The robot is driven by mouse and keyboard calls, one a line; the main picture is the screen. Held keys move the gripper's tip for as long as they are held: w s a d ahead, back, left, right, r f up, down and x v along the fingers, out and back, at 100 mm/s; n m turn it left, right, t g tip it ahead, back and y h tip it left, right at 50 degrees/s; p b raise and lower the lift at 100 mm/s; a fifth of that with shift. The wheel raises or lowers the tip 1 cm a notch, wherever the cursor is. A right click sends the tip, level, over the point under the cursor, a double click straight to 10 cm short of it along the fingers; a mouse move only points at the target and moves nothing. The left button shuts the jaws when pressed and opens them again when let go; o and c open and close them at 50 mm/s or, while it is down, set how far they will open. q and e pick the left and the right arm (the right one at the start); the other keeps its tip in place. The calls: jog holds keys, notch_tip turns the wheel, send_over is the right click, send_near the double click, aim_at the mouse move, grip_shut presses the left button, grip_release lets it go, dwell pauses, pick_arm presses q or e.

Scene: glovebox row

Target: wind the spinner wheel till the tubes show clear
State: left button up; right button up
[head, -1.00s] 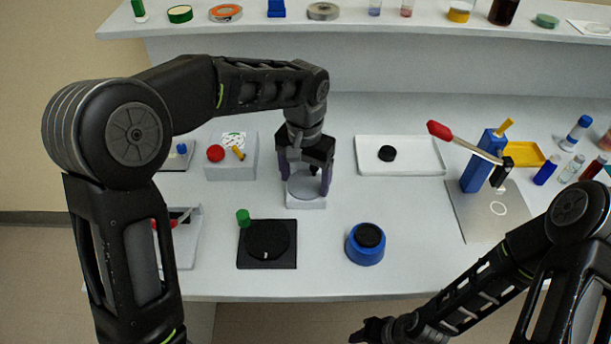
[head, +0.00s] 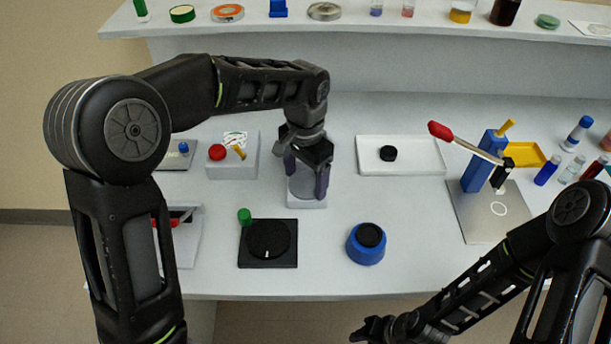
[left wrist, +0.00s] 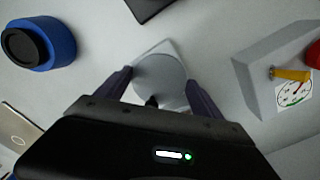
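A pale grey round wheel (head: 302,188) sits on a small white base (head: 310,204) in the middle of the bench. It looks like the spinner wheel. My left gripper (head: 306,184) points down over it, one dark finger at each side. In the left wrist view the wheel (left wrist: 160,76) fills the gap between the fingers (left wrist: 160,80), and both tips look to be against its rim. A small dark mark shows near the wheel's close edge. I cannot make out tubes in it. My right gripper (head: 374,330) is low at the front, apart from everything; its fingers are unclear.
A black dial plate (head: 282,260) with a green knob and a blue round pot (head: 366,252) stand in front. A grey box (head: 222,165) with a red button and gauge is left. A white tray (head: 420,168) and a blue stand (head: 478,170) are right.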

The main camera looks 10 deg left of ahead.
aim_at(306, 184)
pick_arm(q)
jog(key=o, duration=0.5)
jog(key=shift+c, duration=0.2)
jog(key=shift+r, duration=0.1)
jog(key=shift+r, duration=3.8)
